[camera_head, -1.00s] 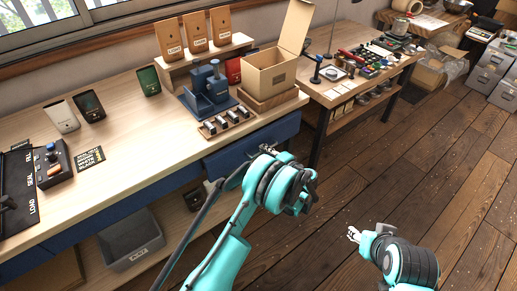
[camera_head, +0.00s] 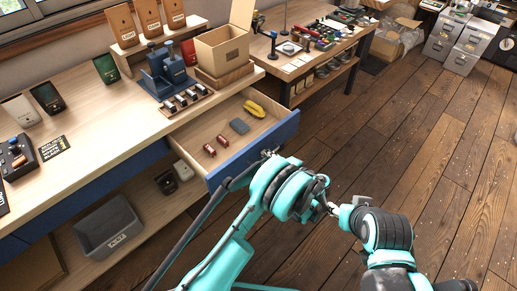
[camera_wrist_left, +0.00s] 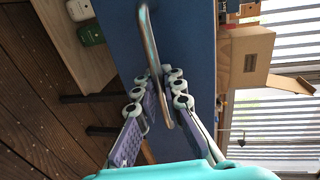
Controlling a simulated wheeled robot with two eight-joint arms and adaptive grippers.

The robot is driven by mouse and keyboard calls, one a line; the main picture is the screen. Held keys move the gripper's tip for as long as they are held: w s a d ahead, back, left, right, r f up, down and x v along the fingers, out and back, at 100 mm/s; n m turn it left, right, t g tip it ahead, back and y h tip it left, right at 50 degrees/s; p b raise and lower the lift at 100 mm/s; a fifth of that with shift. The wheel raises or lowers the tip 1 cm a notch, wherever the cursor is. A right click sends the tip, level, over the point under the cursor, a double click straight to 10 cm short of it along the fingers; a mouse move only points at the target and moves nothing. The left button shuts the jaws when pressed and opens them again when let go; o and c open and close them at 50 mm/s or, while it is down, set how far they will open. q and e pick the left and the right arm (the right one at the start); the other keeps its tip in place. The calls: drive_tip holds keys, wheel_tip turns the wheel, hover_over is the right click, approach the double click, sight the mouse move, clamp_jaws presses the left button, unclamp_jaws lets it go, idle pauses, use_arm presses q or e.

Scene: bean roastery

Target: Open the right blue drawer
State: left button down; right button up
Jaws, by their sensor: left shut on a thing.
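The right blue drawer (camera_head: 253,148) stands pulled out from the workbench, with its wooden inside showing. Its blue front fills the middle of the left wrist view (camera_wrist_left: 190,40), with a curved metal bar handle (camera_wrist_left: 150,42) on it. My left gripper (camera_wrist_left: 162,88) is shut on the handle, with a finger on each side of the bar. In the head view my left gripper (camera_head: 268,154) is at the drawer front, partly hidden by its own wrist. My right gripper (camera_head: 330,208) is off to the right above the floor, small and partly behind my left wrist; its jaws are unclear.
In the drawer lie a yellow thing (camera_head: 254,109), a dark grey block (camera_head: 239,126) and two small red things (camera_head: 215,145). A cardboard box (camera_head: 222,50) stands on the bench above. A grey bin (camera_head: 108,228) sits on the lower shelf. Wooden floor (camera_head: 400,150) to the right is clear.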

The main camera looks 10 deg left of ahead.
use_arm(q)
drive_tip(key=shift+f+v, duration=0.25)
drive_tip(key=shift+v, duration=0.95)
drive_tip(key=c, duration=1.6)
unclamp_jaws()
